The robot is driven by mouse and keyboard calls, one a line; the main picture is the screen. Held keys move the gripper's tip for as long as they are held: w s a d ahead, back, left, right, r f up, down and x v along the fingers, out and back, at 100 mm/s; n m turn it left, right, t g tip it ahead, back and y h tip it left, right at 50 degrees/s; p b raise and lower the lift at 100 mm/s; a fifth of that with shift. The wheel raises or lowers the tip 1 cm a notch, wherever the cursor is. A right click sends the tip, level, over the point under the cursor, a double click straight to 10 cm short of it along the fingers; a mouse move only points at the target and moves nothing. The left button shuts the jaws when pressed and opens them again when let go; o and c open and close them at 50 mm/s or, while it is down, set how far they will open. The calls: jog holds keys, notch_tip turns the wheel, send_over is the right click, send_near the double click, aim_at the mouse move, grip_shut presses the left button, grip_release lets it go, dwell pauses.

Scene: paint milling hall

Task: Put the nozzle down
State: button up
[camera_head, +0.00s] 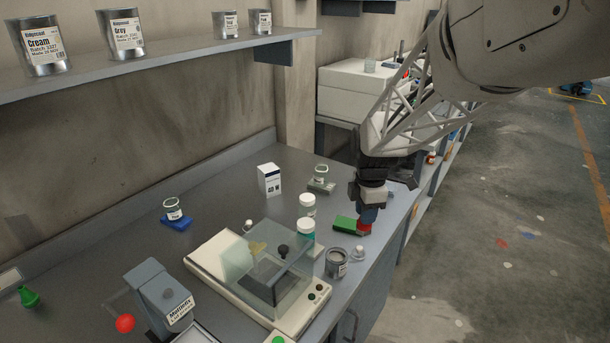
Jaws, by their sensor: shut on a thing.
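My gripper (371,197) points down over the right edge of the bench, its dark and pale parts closed around a small blue piece (369,215). The blue piece appears to be the nozzle; its upper part is hidden by the fingers. Directly below it is a red part (364,228) at the right end of a low green block (345,223) on the bench. I cannot tell whether the blue piece touches the red part. A separate green nozzle-shaped piece (30,297) stands upright at the far left of the bench.
A balance with a clear shield (210,262) fills the front middle of the bench. A grey can (336,263), white-lidded jars (307,206) and a white box (269,179) stand near the green block. A jar on a blue base (177,223) is further left.

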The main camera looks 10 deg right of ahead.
aim_at(363, 229)
notch_tip(363, 229, down, 6)
jog(key=shift+r, duration=0.1)
jog(key=shift+w, duration=0.2)
jog(key=w+d+f, duration=0.1)
jog(key=w+d, duration=0.1)
jog(key=w, duration=1.3)
jog(key=shift+w+f, duration=0.25)
jog(key=shift+w, duration=0.05)
jog(key=shift+f, duration=0.1)
jog(key=shift+f, duration=1.65)
jog(key=o, duration=0.9)
jog(key=shift+f, duration=0.1)
